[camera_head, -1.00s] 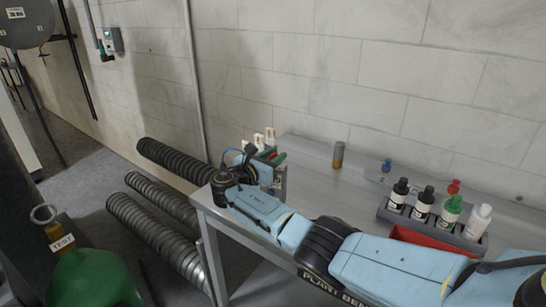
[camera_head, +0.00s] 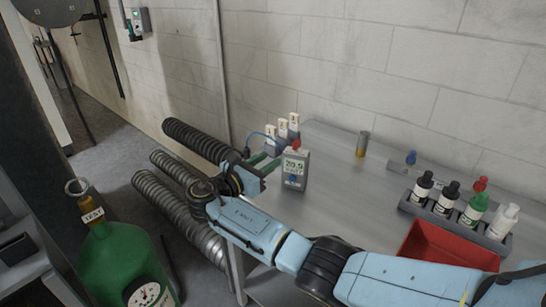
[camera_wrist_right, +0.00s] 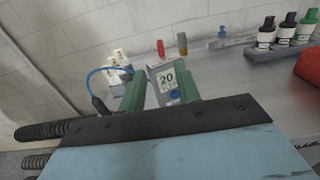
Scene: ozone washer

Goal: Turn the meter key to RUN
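The meter (camera_head: 302,157) is a small grey box with a lit display reading about 20.9, standing upright on the bench's left end. It also shows in the right wrist view (camera_wrist_right: 153,72). A blue knob (camera_head: 292,179) sits low on its face; the wrist view shows it too (camera_wrist_right: 174,95). I cannot make out a RUN mark or the key's setting. My right gripper (camera_head: 268,165) is just left of the meter. In the wrist view its green fingers (camera_wrist_right: 160,90) are apart, with the meter beyond the gap and no visible grasp. My left gripper is out of view.
White-tagged items (camera_head: 282,130) and a blue cable stand behind the gripper.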

